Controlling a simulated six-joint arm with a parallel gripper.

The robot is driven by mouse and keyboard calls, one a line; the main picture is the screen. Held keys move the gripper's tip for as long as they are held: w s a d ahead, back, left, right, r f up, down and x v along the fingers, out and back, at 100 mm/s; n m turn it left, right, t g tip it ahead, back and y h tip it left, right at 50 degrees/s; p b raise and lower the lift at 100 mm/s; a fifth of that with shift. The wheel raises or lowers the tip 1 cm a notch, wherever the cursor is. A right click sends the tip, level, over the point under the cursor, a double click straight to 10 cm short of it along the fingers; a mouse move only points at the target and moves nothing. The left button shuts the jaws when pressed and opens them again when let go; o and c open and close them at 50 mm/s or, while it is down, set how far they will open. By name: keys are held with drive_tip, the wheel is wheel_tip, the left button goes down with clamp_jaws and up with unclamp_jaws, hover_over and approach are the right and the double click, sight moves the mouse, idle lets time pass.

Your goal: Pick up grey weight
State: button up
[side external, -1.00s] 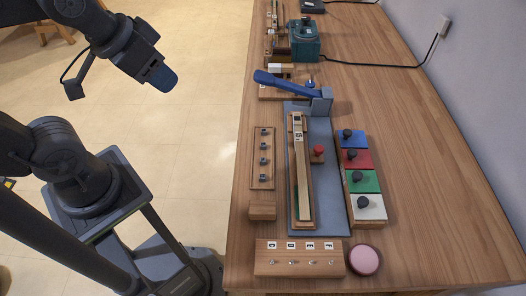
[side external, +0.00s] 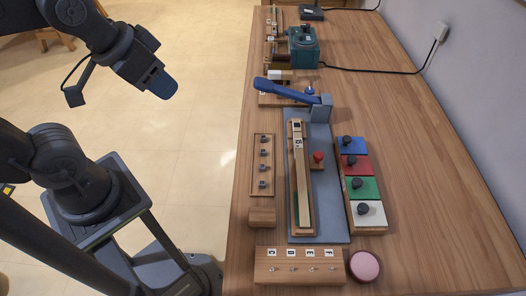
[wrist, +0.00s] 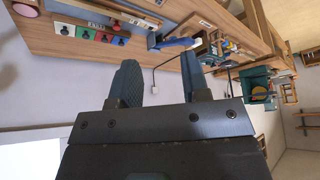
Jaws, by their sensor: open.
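Several small grey pieces (side external: 263,168) stand in a row in a narrow wooden tray (side external: 256,193) on the left part of the table. I cannot tell for certain which of them is the grey weight. My gripper (side external: 164,86) is at the upper left of the side view, over the floor and off the table's left edge, apart from the tray. In the wrist view my gripper (wrist: 158,75) shows two spread fingers with nothing between them.
A long wooden key (side external: 301,180) lies on a blue-grey base (side external: 332,205), with a blue lever (side external: 285,90) behind. Colored pads with dark knobs (side external: 367,188) stand right. A labelled block (side external: 299,266) and pink disc (side external: 364,266) are in front. The table's right side is clear.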

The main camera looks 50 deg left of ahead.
drive_tip(key=shift+o, duration=0.4)
drive_tip(key=m+g, duration=0.6)
drive_tip(key=m, duration=0.3)
hover_over(262, 151)
wheel_tip(262, 151, down, 16)
drive_tip(key=f, duration=0.8)
drive_tip(key=shift+w+a, duration=0.1)
drive_tip(key=shift+w, duration=0.1)
drive_tip(key=shift+s+f, duration=0.2)
drive_tip(key=shift+f, duration=2.4)
drive_tip(key=shift+c, duration=0.4)
